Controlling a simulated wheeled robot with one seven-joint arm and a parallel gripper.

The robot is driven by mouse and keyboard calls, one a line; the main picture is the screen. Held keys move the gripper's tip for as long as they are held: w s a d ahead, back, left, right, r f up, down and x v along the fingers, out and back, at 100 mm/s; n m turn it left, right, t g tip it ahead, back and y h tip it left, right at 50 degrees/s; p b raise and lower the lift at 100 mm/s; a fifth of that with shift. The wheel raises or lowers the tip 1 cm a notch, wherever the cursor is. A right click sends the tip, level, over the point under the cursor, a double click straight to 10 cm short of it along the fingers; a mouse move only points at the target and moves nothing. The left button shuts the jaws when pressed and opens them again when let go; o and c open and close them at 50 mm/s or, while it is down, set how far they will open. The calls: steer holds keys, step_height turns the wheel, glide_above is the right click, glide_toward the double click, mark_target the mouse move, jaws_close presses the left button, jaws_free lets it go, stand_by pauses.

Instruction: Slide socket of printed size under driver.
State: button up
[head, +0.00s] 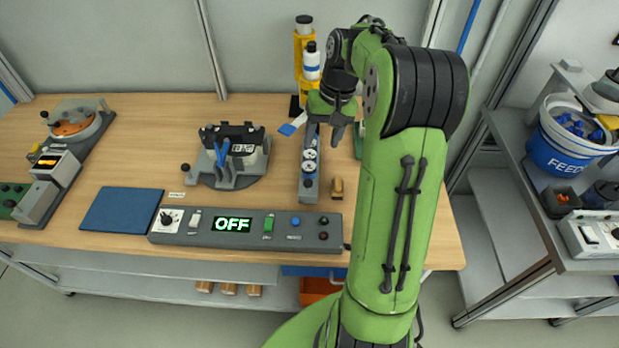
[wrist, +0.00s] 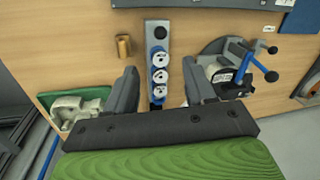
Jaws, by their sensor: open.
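A grey rail (head: 309,190) runs along the bench and carries several white-faced round sockets (head: 309,154) with blue edges. In the wrist view the sockets (wrist: 160,76) stand in a row on the rail (wrist: 158,28), between my fingers. No printed size is legible on them. A yellow upright stand (head: 298,65), which looks like the driver's, rises at the rail's far end. My arm hides some of the bench.
A control panel (head: 200,239) reading OFF lies along the front edge. A dark fixture with blue handles (head: 232,160) stands left of the rail. A small brass piece (head: 336,187) lies right of it. A green tray (wrist: 98,94) holds a pale part. A blue mat (head: 121,210) lies front left.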

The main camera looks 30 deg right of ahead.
mark_target(309, 180)
steer(key=a+f, duration=0.1)
steer(key=f, duration=0.4)
steer(key=w+f+b, duration=0.1)
steer(key=f, duration=0.3)
steer(key=a+f+b, duration=0.1)
steer(key=f, duration=0.4)
steer(key=shift+w+a+f, duration=0.15)
steer(key=shift+a+f, duration=0.15)
steer(key=shift+a, duration=0.05)
jaws_close()
